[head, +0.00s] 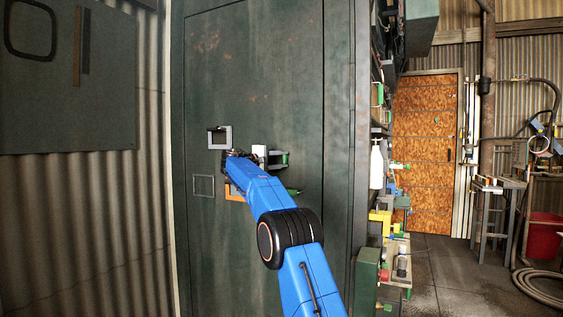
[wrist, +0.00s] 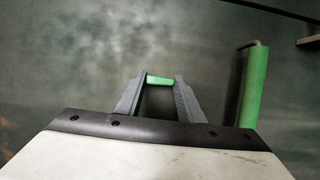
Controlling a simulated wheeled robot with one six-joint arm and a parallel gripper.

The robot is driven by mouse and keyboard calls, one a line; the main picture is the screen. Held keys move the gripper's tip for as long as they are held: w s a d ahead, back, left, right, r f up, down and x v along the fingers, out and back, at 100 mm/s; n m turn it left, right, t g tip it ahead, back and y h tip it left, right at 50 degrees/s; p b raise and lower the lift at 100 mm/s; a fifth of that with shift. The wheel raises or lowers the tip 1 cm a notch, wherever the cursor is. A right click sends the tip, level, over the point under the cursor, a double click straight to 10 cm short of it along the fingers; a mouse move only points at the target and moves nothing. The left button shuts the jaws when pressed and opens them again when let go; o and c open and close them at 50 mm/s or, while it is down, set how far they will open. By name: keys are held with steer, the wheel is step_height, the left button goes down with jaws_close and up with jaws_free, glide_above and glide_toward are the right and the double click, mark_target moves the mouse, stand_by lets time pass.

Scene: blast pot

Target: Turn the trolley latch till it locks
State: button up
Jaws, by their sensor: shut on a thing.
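In the wrist view my gripper (wrist: 160,84) has its two grey fingers closed on a small green grip piece (wrist: 159,80), in front of a dark green metal surface. This piece appears to be the handle of the trolley latch; the rest of the latch is hidden. In the head view my blue arm reaches to the tall dark green panel (head: 265,70), and the wrist hides the fingertips and the held piece. I cannot tell from these views whether the latch is locked.
A longer green handle on a dark bent rod (wrist: 250,85) stands right of my fingers in the wrist view. In the head view a grey square frame (head: 220,138) and an orange bracket (head: 235,196) are close to my wrist. A cluttered shelf (head: 398,245) stands to the right.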

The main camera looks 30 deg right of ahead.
steer(key=shift+f, duration=0.1)
steer(key=o, duration=1.1)
steer(key=shift+c, duration=0.2)
steer(key=v, duration=1.7)
steer(key=shift+s+a, duration=0.15)
